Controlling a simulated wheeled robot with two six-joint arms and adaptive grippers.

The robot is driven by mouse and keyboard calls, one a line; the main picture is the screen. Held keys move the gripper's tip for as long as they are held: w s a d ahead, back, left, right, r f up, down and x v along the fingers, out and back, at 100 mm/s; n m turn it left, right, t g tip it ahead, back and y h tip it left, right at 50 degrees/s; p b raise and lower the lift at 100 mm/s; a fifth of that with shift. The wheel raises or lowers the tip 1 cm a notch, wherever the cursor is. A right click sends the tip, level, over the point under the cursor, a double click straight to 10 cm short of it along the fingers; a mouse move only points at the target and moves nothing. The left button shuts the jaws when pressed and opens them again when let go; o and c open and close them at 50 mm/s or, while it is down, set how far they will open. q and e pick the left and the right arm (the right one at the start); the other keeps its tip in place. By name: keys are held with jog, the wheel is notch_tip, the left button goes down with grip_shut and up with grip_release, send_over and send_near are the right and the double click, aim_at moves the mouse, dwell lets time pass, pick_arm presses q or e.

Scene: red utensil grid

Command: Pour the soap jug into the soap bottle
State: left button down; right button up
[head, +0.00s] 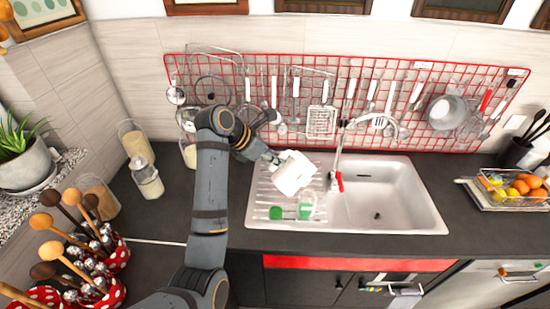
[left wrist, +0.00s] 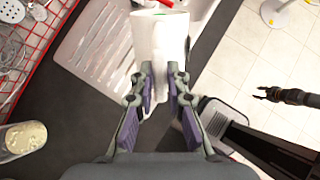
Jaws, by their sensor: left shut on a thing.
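My left gripper (head: 272,160) is shut on a white jug (head: 293,174) and holds it tilted above the sink's ribbed drainboard. In the left wrist view the jug (left wrist: 160,38) sits between the two fingertips (left wrist: 160,74), with a bit of green at its far end. A small bottle with green in it (head: 306,208), which looks like the soap bottle, stands on the drainboard below the jug. I cannot tell whether any soap is flowing. My right gripper (left wrist: 267,94) shows small in the left wrist view, with its fingers apart and empty, over the floor.
A green item (head: 275,213) lies left of the bottle. The faucet (head: 338,160) and the empty sink basin (head: 385,195) are to the right. A red utensil grid (head: 430,70) hangs behind. Glass jars (head: 147,178) and spotted utensil pots (head: 112,255) stand at the left.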

pick_arm(q)
jog(key=shift+w+d+r+y, duration=0.3)
jog(key=shift+d+y, duration=0.1)
dwell(3.1)
jog(key=shift+w+d+g, duration=0.1)
jog(key=shift+d+g, duration=0.1)
jog(key=shift+g, duration=0.1)
jog(key=shift+w+d+g+y, duration=0.15)
jog(key=shift+d+g+y, duration=0.15)
jog(key=shift+y, duration=0.2)
dwell(1.9)
jog(key=a+h, duration=0.1)
jog(key=s+a+f+t+h, duration=0.1)
jog(key=a+t+h+b, duration=0.1)
jog(key=shift+s+f, duration=0.3)
jog(key=shift+f, duration=0.1)
jog(key=shift+s+a+r+h, duration=0.1)
jog(key=shift+s+r+h, duration=0.1)
jog(key=shift+h, duration=0.1)
